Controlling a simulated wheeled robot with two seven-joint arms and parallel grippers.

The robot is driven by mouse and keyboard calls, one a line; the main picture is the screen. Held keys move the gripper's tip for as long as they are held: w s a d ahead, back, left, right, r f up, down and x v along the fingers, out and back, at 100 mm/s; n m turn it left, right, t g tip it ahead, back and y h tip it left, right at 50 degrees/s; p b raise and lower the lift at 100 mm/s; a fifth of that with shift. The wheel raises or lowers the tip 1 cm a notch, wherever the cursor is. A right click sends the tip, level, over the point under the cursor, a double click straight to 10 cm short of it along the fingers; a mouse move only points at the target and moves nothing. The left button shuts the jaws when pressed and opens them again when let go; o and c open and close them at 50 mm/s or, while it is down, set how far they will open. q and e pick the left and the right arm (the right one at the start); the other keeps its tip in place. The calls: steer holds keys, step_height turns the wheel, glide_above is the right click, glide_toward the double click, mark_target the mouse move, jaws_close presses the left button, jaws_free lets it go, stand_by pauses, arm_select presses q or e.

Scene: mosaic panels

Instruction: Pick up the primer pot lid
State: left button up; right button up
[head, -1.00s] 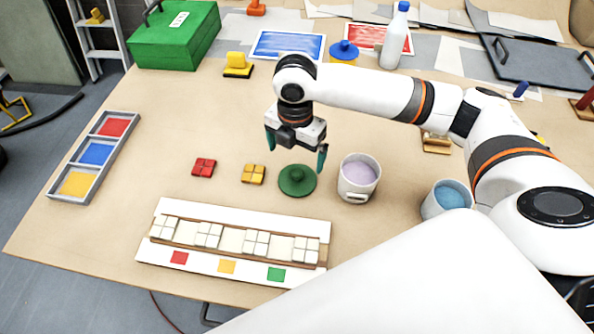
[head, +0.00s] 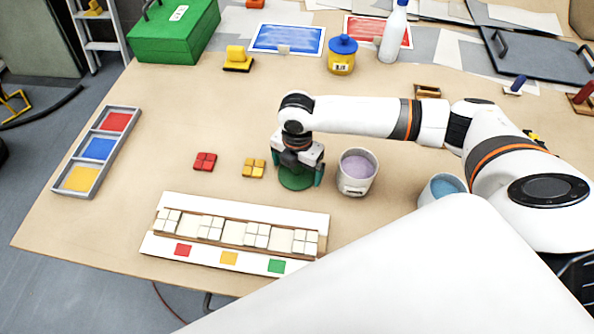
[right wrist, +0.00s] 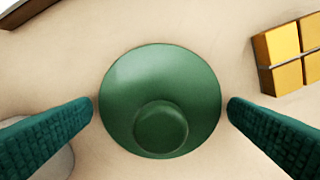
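The primer pot lid is a round green disc with a knob; it lies flat on the table in the head view (head: 296,183) and fills the middle of the right wrist view (right wrist: 160,80). My right gripper (head: 297,172) is directly above it, pointing down. In the right wrist view its two green fingers (right wrist: 160,112) stand apart on either side of the lid, with a gap at each side. The gripper is open and holds nothing. In the head view the gripper hides much of the lid. My left gripper is not in view.
A white pot with lilac contents (head: 357,172) stands close right of the gripper. A pot with blue contents (head: 442,188) is farther right. Yellow tiles (head: 254,168) and red tiles (head: 205,162) lie left. A white mosaic panel (head: 180,207) lies in front.

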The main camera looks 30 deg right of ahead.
steer(key=c, duration=0.7)
steer(key=shift+r, duration=0.1)
